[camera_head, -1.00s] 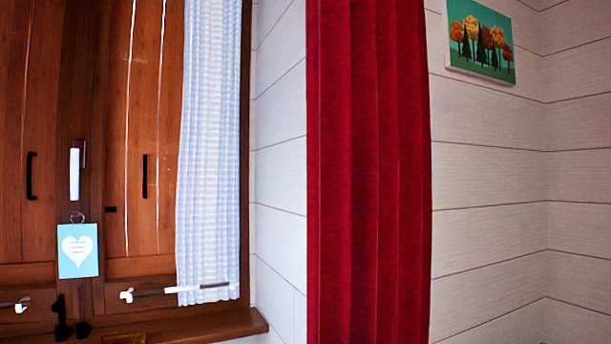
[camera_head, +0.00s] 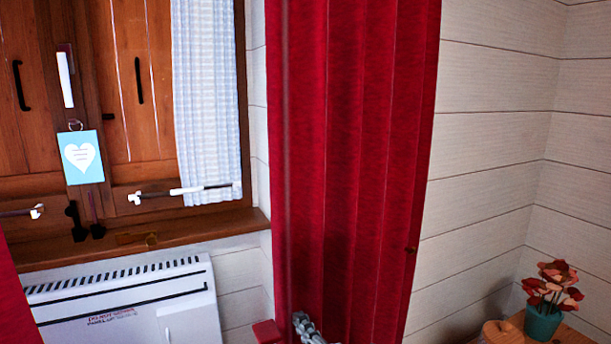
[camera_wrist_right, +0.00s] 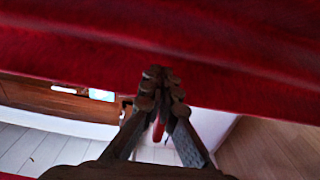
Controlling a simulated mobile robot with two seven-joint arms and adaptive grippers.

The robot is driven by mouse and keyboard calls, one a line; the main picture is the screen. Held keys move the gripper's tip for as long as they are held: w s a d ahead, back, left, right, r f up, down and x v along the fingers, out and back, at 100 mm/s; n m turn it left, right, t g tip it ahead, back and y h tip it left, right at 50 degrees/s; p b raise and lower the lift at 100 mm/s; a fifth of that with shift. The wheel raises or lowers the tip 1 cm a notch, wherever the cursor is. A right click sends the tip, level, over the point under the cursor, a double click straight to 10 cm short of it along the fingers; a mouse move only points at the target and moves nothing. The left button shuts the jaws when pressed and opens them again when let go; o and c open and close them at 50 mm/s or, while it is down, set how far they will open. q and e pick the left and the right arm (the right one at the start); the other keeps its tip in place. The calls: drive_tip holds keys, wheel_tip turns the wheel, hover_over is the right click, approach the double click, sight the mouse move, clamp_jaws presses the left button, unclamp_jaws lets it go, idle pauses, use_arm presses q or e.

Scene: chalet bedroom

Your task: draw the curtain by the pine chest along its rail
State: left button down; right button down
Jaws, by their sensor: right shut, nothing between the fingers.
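The red curtain (camera_head: 345,150) hangs in folds to the right of the window in the head view; its rail is out of view. A small dark spot (camera_head: 410,249) shows near its right edge. A wooden top (camera_head: 515,330), perhaps the pine chest, shows at the lower right. My right gripper (camera_head: 305,325) is partly in view at the bottom, in front of the curtain's lower part. In the right wrist view, the gripper (camera_wrist_right: 160,82) is shut and empty, its fingertips against or close before the red cloth (camera_wrist_right: 200,50); contact cannot be told. My left gripper is not in view.
A white heater (camera_head: 130,300) stands under the wooden window sill (camera_head: 200,230). A blue-white curtain (camera_head: 207,100) hangs at the window. Another red cloth (camera_head: 10,300) shows at the left edge. A teal flower pot (camera_head: 542,322) stands on the wooden top.

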sight(291, 335)
drive_tip(key=shift+s+a, duration=0.3)
drive_tip(key=shift+a, duration=0.45)
drive_tip(key=shift+s+a, duration=0.25)
drive_tip(key=shift+a, duration=0.45)
